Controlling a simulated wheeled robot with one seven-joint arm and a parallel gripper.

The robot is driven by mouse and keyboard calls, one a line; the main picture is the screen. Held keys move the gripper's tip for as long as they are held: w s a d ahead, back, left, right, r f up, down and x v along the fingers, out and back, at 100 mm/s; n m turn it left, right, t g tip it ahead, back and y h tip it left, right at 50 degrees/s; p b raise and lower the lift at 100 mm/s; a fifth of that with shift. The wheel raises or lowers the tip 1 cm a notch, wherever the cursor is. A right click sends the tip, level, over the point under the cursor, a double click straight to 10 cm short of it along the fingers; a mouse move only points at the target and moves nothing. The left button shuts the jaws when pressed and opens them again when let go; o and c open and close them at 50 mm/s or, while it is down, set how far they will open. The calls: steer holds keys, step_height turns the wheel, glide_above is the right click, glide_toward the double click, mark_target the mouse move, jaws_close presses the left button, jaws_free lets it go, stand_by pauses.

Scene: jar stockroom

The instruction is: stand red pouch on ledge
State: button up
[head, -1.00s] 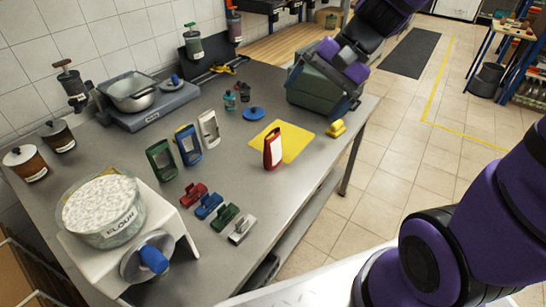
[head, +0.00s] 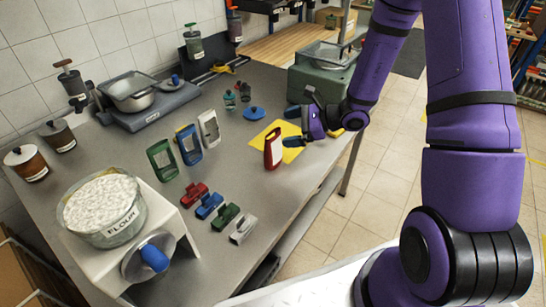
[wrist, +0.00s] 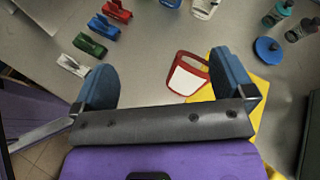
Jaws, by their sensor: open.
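In the wrist view the red pouch (wrist: 187,76) shows beyond my fingers, nearer the right one. My gripper (head: 300,122) is open and empty, low over the table just right of the pouch and apart from it. Its blue fingers are spread wide in the wrist view (wrist: 163,78). I cannot tell which surface is the ledge; a white riser (head: 172,207) stands at the front left.
Green, blue and white pouches (head: 208,129) stand left of the red one. Several coloured clips (head: 209,206) lie in front. A blue lid (head: 254,113) and small bottles are behind. A green-grey box (head: 325,83) stands at the back right. A flour bowl (head: 104,211) is on the riser.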

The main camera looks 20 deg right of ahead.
mark_target(279, 150)
steer(key=w+d+f+m+t+h, duration=0.2)
steer(key=d+f+m+t+h, duration=0.15)
steer(key=f+m, duration=0.6)
steer(key=w+a+f+n, duration=0.1)
steer(key=w+f+n, duration=0.1)
steer(key=w+a+f+n+y, duration=0.1)
steer(key=f, duration=0.1)
steer(key=shift+w+a+f, duration=0.1)
steer(key=shift+w+a, duration=0.05)
steer(key=shift+a, duration=0.15)
steer(key=shift+f+x, duration=0.1)
steer(key=shift+x, duration=1.3)
steer(key=shift+f+x, duration=0.15)
steer(key=shift+x, duration=1.2)
steer(key=shift+d, duration=0.15)
steer(key=c, duration=0.8)
steer(key=shift+r, duration=0.15)
